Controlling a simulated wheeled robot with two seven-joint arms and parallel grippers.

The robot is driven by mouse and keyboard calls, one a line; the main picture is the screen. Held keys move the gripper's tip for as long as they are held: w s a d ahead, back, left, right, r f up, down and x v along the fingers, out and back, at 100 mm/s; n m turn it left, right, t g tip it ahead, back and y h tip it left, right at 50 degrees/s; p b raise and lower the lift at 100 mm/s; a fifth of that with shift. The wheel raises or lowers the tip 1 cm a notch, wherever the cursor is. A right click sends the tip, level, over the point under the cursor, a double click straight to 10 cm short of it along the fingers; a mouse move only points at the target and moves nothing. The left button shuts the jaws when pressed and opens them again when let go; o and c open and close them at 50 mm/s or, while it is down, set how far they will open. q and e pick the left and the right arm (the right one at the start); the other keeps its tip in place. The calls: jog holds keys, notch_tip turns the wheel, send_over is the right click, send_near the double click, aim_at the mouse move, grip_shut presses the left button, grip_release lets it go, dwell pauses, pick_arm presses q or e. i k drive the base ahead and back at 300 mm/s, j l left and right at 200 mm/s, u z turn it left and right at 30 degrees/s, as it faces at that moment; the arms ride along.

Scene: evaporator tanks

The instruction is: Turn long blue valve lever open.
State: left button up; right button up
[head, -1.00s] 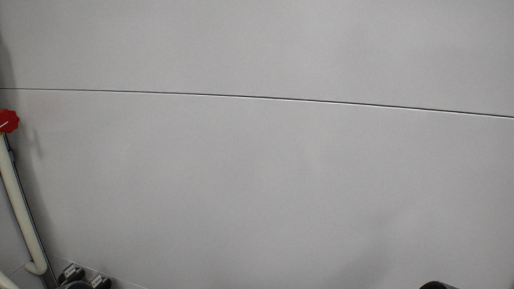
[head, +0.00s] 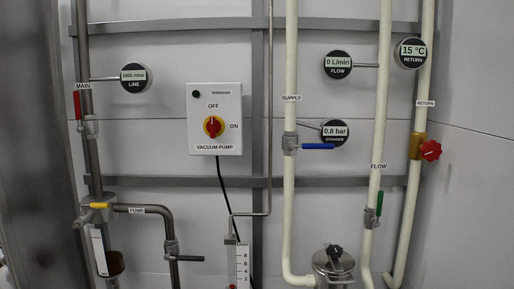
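The long blue valve lever (head: 318,146) is in the head view, right of centre. It sits on a grey valve body (head: 290,144) on the vertical cream SUPPLY pipe (head: 291,220). The lever points right, lying horizontal, crosswise to the pipe. It is just below the round 0.8 bar gauge (head: 335,132). Neither of my grippers shows in the head view, so nothing is seen touching the lever.
A vacuum pump switch box (head: 215,118) is left of the lever. Right are the FLOW pipe (head: 382,100) with a green lever (head: 379,203) and the RETURN pipe (head: 408,200) with a red knob (head: 431,150). A steel canister (head: 334,266) stands below.

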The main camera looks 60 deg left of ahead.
aim_at(291, 146)
jog(key=u, duration=1.65)
